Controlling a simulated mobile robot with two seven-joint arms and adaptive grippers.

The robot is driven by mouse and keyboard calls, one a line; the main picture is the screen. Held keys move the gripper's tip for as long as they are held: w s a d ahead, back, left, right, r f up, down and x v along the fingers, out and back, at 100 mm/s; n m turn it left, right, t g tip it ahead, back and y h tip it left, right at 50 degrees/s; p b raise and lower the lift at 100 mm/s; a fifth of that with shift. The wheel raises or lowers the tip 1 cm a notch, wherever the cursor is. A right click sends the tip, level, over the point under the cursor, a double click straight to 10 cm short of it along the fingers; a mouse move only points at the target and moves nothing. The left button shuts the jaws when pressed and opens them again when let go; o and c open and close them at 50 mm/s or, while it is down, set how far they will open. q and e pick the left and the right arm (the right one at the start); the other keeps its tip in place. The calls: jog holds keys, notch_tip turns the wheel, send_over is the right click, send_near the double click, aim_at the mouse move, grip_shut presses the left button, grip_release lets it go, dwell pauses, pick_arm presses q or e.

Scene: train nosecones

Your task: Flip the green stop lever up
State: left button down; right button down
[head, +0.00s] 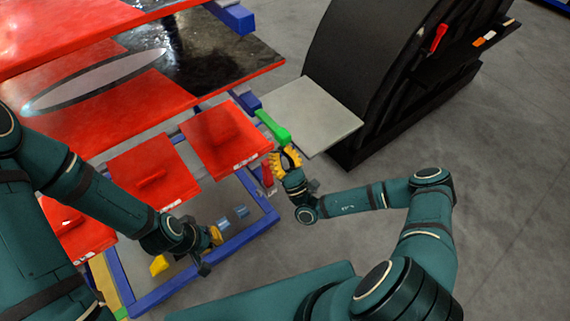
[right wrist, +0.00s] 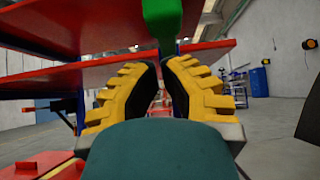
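The green stop lever (head: 272,127) sticks out from the blue frame at the right end of the red racks, slanting down toward the right. In the right wrist view the green lever (right wrist: 163,20) hangs at the top centre, above and beyond the fingers. My right gripper (head: 285,160) is just below the lever's lower end, and its yellow fingers (right wrist: 160,75) are apart with nothing seen between them. Contact with the lever cannot be made out. My left gripper (head: 214,252) is low by the blue lower frame, and its fingers are too small to read.
Red panels (head: 225,138) line the front of the rack. A grey board (head: 315,115) and a black curved stand (head: 365,75) are to the right of the lever. A blue lower rail (head: 200,262) runs below. The floor at right is clear.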

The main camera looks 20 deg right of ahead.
pick_arm(q)
jog(key=shift+r, duration=0.1)
pick_arm(e)
jog(key=shift+r, duration=1.05)
